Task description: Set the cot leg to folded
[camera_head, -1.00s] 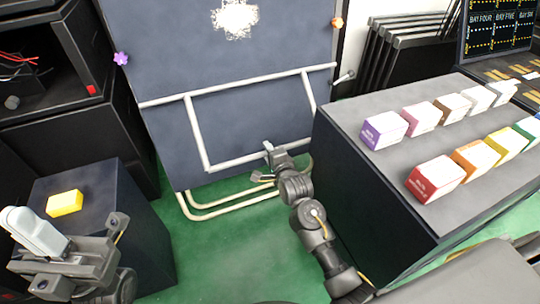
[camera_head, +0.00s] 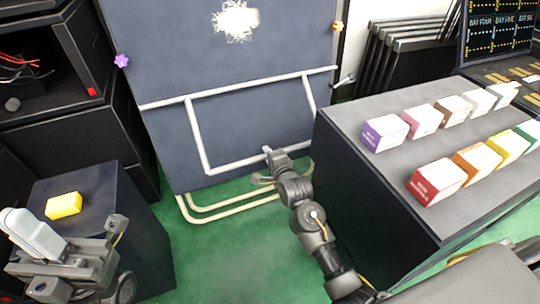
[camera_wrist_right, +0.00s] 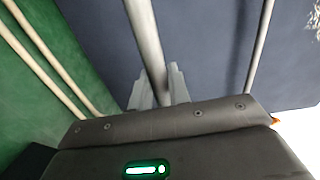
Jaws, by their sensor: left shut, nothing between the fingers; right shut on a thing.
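The cot leg (camera_head: 202,135) is a pale U-shaped tube frame lying against the dark upright cot panel (camera_head: 160,60). Its lower crossbar runs near the panel's bottom edge. My right gripper (camera_head: 268,152) is shut on that crossbar, near its right part. In the right wrist view the two fingertips (camera_wrist_right: 158,88) stand on either side of the cot leg tube (camera_wrist_right: 145,40). My left gripper (camera_head: 30,232) is shut and empty at the lower left, away from the cot.
A yellow block (camera_head: 63,205) sits on a dark box at the left. A dark stand (camera_head: 370,175) with several coloured boxes is close to the right of my right arm. Another pale tube (camera_head: 235,208) curves below the panel above green floor (camera_head: 230,255).

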